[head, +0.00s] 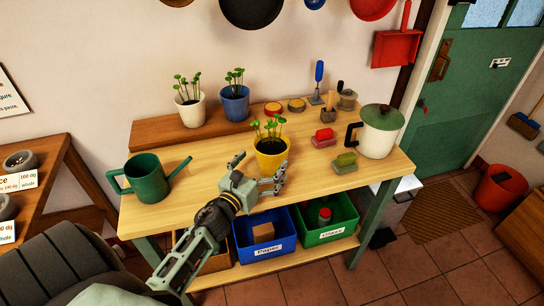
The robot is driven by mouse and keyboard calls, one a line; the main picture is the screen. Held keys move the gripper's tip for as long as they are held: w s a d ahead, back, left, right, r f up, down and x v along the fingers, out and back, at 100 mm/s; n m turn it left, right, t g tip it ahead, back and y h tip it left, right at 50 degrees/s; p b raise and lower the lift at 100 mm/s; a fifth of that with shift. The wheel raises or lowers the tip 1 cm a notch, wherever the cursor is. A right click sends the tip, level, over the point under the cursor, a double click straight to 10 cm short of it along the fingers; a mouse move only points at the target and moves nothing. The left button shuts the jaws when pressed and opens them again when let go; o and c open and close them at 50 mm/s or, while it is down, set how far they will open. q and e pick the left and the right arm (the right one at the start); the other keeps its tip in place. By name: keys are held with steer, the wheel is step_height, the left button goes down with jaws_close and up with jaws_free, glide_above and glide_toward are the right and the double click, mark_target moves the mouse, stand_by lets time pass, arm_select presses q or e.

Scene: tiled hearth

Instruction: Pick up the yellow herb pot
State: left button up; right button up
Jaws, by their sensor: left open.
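The yellow herb pot (271,160) stands upright on the wooden table (200,205), with green seedlings growing from it. My left gripper (258,171) is just in front of and to the left of the pot in the head view. Its fingers are spread apart and hold nothing. The fingers overlap the lower part of the pot, and I cannot tell whether they touch it. My right gripper is not in view.
A green watering can (147,177) stands left on the table. A white herb pot (190,108) and a blue herb pot (235,104) stand on the raised back shelf. Red and olive brushes (324,138) and a lidded cream pot (379,134) are to the right. Bins (264,245) sit below.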

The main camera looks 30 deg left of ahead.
mark_target(279, 143)
arm_select(q)
steer(key=w+p, duration=0.1)
steer(key=w, duration=0.3)
steer(key=shift+w+a, duration=0.1)
steer(key=shift+w, duration=0.15)
steer(key=shift+w+f, duration=0.15)
steer(key=shift+w, duration=0.05)
steer(key=shift+s, duration=0.1)
steer(key=shift+c, duration=1.4)
steer(key=c, duration=1.5)
steer(key=shift+a, duration=0.1)
steer(key=c, duration=0.3)
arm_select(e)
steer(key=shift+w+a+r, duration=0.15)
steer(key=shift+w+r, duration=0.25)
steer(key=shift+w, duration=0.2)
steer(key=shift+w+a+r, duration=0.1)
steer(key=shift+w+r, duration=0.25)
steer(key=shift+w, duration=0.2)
arm_select(q)
steer(key=shift+r, duration=0.25)
